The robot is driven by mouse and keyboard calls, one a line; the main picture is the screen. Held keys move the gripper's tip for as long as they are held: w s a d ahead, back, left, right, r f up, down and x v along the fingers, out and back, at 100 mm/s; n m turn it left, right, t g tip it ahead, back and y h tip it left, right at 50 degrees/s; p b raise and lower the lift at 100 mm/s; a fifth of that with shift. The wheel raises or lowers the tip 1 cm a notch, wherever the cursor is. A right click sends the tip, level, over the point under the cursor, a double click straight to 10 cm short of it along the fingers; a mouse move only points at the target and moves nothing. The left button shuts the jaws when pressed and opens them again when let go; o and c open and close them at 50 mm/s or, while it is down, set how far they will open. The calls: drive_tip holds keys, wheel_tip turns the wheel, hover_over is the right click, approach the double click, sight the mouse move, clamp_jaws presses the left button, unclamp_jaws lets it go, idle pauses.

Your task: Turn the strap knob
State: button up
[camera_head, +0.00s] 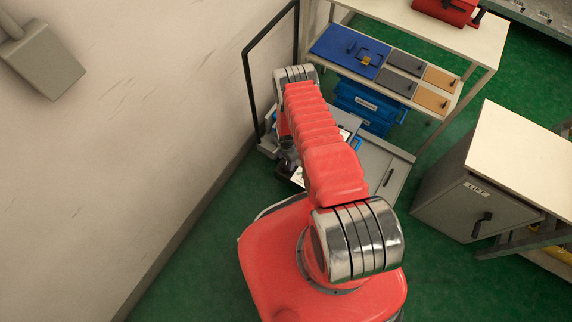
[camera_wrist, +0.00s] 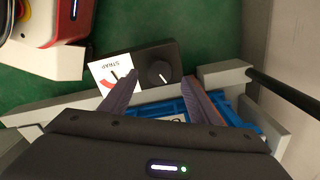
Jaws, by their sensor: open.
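The strap knob (camera_wrist: 160,72) is a round black knob with a pale pointer mark, set on a dark housing. Beside it on the left, in the wrist view, is a white dial (camera_wrist: 112,72) marked STRAP, with a red sector and a black needle. My gripper (camera_wrist: 157,82) is open, its two fingers apart on either side of the knob in the picture. I cannot tell how far the fingertips are from the knob, and no contact shows. In the head view my red arm largely hides the knob area.
A blue crate (camera_wrist: 172,106) shows behind my fingers, and a grey bracket with a black bar (camera_wrist: 285,88) is at right. In the head view, a wall (camera_head: 120,110) stands left, a shelf (camera_head: 450,28) behind, and a LIFT cabinet (camera_head: 460,200) right.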

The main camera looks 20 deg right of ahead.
sight(286, 165)
drive_tip(key=shift+f, duration=2.25)
drive_tip(key=shift+c, duration=0.5)
drive_tip(key=c, duration=1)
drive_tip(key=shift+o, duration=0.2)
